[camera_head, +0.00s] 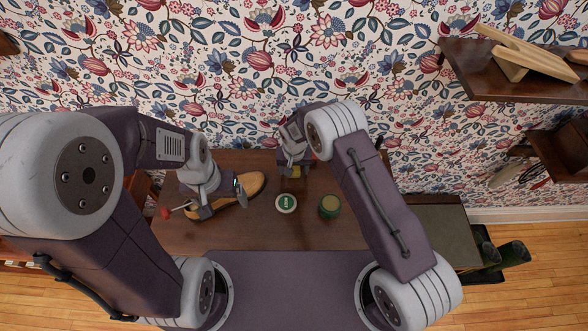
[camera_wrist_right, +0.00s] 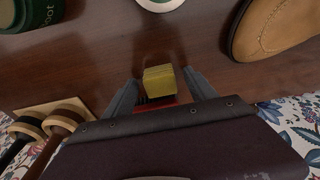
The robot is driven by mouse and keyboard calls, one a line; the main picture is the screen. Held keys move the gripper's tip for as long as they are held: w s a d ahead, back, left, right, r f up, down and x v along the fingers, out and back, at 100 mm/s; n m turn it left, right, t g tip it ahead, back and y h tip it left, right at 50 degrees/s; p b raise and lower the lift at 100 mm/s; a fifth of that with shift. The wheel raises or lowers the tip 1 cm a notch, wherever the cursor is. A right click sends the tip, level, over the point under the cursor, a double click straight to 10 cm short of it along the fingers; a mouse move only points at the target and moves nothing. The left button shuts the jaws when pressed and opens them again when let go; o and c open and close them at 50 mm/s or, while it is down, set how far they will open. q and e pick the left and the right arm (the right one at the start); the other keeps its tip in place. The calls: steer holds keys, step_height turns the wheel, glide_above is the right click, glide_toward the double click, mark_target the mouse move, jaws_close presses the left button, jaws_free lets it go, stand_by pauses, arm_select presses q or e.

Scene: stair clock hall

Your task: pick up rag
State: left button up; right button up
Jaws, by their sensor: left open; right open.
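A small yellow block-like thing (camera_wrist_right: 160,80) lies on the dark table between the fingers of my right gripper (camera_wrist_right: 160,88); I cannot tell for sure whether it is the rag. Dark and red parts show just behind it. The right fingers are open on either side of it, and I see no grip on it. In the head view my right gripper (camera_head: 293,168) is at the table's back edge and hides most of this spot. My left gripper (camera_head: 204,208) is open over the left side, by a tan shoe (camera_head: 247,187).
A white-and-green tin (camera_head: 286,203) and a green tin (camera_head: 330,206) stand mid-table. A red-tipped tool (camera_head: 168,212) is at the left. In the wrist view, round-headed wooden things (camera_wrist_right: 62,122) lie at lower left. A wall shelf (camera_head: 510,80) hangs at right. The front middle is clear.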

mark_target(296, 168)
steer(key=shift+w+f, duration=0.15)
steer(key=shift+w, duration=0.05)
steer(key=shift+s, duration=0.2)
steer(key=c, duration=1.4)
steer(key=shift+w, duration=0.1)
steer(key=r, duration=0.1)
steer(key=r+b, duration=0.1)
steer(key=r, duration=0.1)
steer(key=r+b, duration=0.1)
steer(key=shift+s+d+r, duration=0.2)
steer(key=shift+d+r, duration=0.05)
steer(key=shift+d, duration=0.1)
steer(key=s+d+r+b, duration=0.1)
steer(key=s+d+r, duration=0.1)
steer(key=d, duration=0.1)
steer(key=s+d+r, duration=0.2)
steer(key=d, duration=0.1)
steer(key=s+d+r+b, duration=0.1)
steer(key=s+d+r, duration=0.1)
steer(key=d, duration=0.1)
steer(key=shift+r+b, duration=0.35)
